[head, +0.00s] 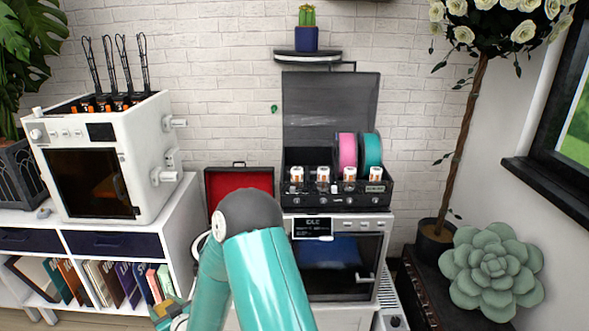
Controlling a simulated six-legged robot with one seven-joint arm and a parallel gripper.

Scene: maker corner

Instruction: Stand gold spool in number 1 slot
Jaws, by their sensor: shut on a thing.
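I cannot make out my gripper or a gold spool. My teal arm (265,280) rises from the bottom edge to a grey joint and folds down again, and its end is out of sight. An open black spool box (345,205) stands on a white oven-like machine in the middle. A pink spool (347,152) and a teal spool (370,150) stand upright in its right part. The left part behind the front row shows no spool. Slot numbers are too small to read. A small gold and teal piece (163,309) shows at the lower left, unclear what.
The white machine (385,225) under the box has a small display. An open red-lined case (240,180) lies left of it, partly behind my arm. A white printer (140,160) stands on the left shelf. A potted tree (433,245) and a big succulent (490,270) are right.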

